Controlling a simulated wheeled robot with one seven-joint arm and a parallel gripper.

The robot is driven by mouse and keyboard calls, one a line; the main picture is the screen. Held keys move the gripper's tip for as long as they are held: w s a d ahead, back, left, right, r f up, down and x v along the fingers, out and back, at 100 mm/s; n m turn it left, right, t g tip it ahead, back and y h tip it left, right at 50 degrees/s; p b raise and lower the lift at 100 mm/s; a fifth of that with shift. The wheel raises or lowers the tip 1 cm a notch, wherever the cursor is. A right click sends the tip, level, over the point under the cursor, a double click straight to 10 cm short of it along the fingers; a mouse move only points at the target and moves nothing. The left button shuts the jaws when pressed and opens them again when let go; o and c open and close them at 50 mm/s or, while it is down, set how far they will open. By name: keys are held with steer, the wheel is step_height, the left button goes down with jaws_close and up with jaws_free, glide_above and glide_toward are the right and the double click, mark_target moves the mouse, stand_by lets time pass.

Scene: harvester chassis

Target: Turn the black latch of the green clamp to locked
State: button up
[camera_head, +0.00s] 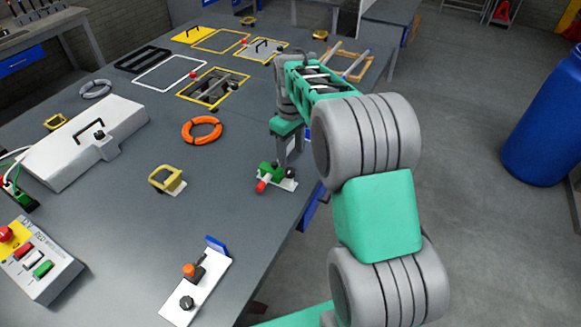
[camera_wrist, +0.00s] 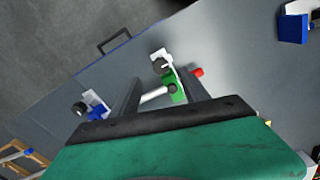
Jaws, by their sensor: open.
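The green clamp (camera_head: 277,174) sits on a small white plate near the table's right edge, with a red-tipped part (camera_head: 262,186) toward the lower left. A black knob (camera_head: 291,172) stands at its right; which black part is the latch is hard to tell. In the wrist view the clamp's green body (camera_wrist: 178,93) shows by my right finger, with the black knob (camera_wrist: 160,66) just beyond the fingertips. My gripper (camera_head: 289,150) is open, pointing down just behind the clamp. In the wrist view a pale rod (camera_wrist: 157,95) shows between the fingers. Contact cannot be told.
A yellow handle (camera_head: 167,179) and an orange ring (camera_head: 202,130) lie left of the clamp. A white plate with an orange-and-black part (camera_head: 197,292) lies in front. A blue piece with a black knob (camera_wrist: 97,106) shows left of my fingers. The table edge is close on the right.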

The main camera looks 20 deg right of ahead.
mark_target(291, 171)
step_height(291, 171, down, 7)
steer(key=shift+f+p, duration=0.2)
steer(key=shift+p, duration=0.55)
steer(key=shift+c, duration=0.4)
jaws_close()
